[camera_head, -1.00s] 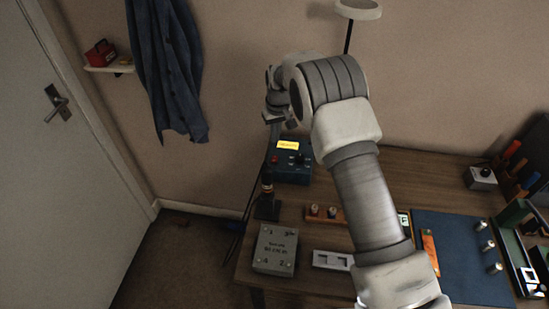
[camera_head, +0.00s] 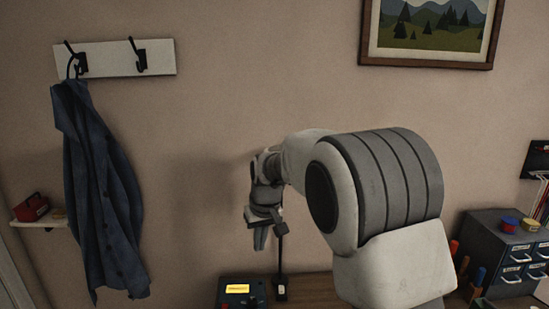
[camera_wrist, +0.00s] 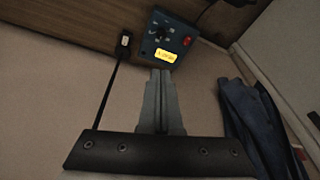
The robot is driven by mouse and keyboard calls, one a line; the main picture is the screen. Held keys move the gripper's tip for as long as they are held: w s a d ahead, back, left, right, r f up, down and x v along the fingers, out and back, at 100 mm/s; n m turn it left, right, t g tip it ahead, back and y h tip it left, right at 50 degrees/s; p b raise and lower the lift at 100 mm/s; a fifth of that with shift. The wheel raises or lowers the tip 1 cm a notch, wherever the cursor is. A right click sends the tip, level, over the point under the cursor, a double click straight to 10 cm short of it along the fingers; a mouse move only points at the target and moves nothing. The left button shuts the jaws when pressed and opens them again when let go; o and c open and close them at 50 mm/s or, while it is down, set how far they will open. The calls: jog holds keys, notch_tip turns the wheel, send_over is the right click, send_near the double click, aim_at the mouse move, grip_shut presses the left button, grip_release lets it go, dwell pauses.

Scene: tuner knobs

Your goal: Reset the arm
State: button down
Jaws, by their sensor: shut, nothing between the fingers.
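My gripper (camera_head: 261,238) hangs in front of the wall in the head view, fingers pointing down, above the back of the bench. Its fingers are together and empty. In the wrist view my gripper (camera_wrist: 161,74) also shows with the fingers side by side. Beyond the fingertips is a blue tuner box (camera_wrist: 167,40) with a dark knob, a red knob and a lit yellow display. The fingers look apart from the box. In the head view only the top of the tuner box (camera_head: 240,293) shows at the bottom edge.
A thin dark post (camera_head: 280,262) stands just right of my gripper. A blue coat (camera_head: 98,190) hangs at the left beside a small shelf (camera_head: 38,223). A drawer cabinet (camera_head: 505,255) stands at the right. A framed picture (camera_head: 430,60) hangs above. The wall's middle is clear.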

jog(key=s+d+r+m+t, duration=0.2)
jog(key=s+d+r, duration=0.95)
jog(key=s, duration=0.35)
jog(key=s+d+f+m, duration=0.1)
jog(key=s+d, duration=0.2)
jog(key=s, duration=0.5)
jog(key=s+d+f+m+t+h, duration=0.1)
jog(key=s+d, duration=0.2)
jog(key=s, duration=0.5)
jog(key=shift+s+d, duration=0.15)
jog(key=shift+s, duration=0.2)
